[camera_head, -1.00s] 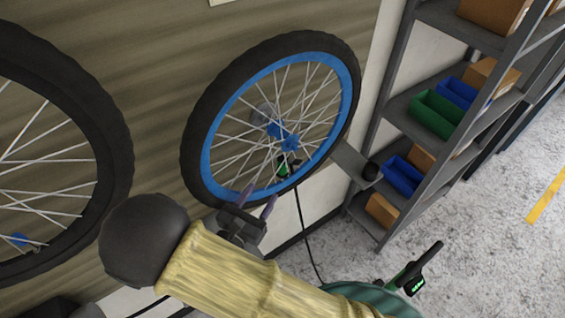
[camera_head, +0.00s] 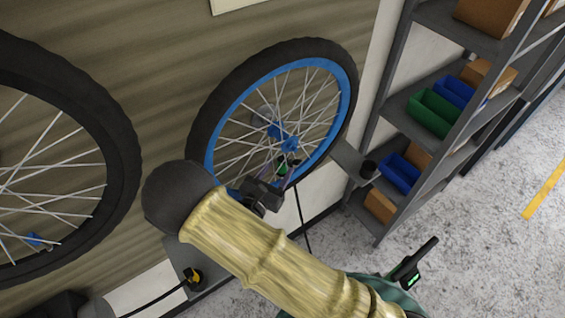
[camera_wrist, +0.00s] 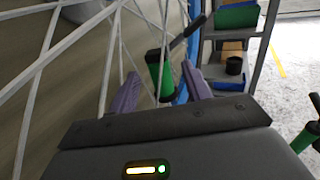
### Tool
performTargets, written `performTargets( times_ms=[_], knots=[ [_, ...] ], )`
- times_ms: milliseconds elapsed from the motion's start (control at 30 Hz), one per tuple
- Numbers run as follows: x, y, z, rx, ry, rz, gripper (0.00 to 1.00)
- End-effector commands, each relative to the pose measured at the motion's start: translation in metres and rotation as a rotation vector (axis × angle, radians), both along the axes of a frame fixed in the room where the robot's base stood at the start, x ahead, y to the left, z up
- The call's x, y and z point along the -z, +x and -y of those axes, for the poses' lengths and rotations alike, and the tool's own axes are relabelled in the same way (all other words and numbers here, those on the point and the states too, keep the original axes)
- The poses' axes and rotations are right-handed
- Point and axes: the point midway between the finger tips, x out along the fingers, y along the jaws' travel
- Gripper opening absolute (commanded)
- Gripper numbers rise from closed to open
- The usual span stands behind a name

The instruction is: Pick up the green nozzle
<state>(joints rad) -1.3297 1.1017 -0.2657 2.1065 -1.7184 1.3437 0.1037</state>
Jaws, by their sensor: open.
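The green nozzle (camera_head: 283,172) has a green body and a black top. It is at the lower part of the blue-rimmed wheel, in front of the spokes in the head view. The wrist view shows the nozzle (camera_wrist: 160,78) upright between the two purple fingers, near white spokes. My gripper (camera_head: 278,174) is open, its fingertips close to the nozzle; the wrist view shows the open gripper (camera_wrist: 160,88) with space on both sides of the nozzle. I cannot tell whether a finger touches it. My wrist hides part of the wheel's lower rim.
The blue-rimmed wheel (camera_head: 200,127) is by the wall. A black hose (camera_head: 300,208) runs down from the nozzle area. A green device with a black handle (camera_head: 413,264) stands at lower right. Shelves (camera_head: 400,103) with bins are on the right. A yellow nozzle (camera_head: 193,277) is at lower left.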

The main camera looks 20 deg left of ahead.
Motion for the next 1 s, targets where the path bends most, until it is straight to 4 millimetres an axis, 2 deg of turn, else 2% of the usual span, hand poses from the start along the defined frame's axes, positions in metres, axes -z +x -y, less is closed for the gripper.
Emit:
performTargets(
  times_ms=[100, 267, 800, 1000],
  knots=[
    [-0.003, 0.019, 0.005, 0.003, -0.002, 0.001, 0.49],
    [-0.001, 0.034, 0.007, 0.0, 0.0, 0.001, 0.49],
    [0.001, 0.034, 0.007, -0.001, 0.0, 0.001, 0.49],
    [0.001, 0.034, 0.007, -0.001, 0.0, 0.001, 0.1]
  ],
)
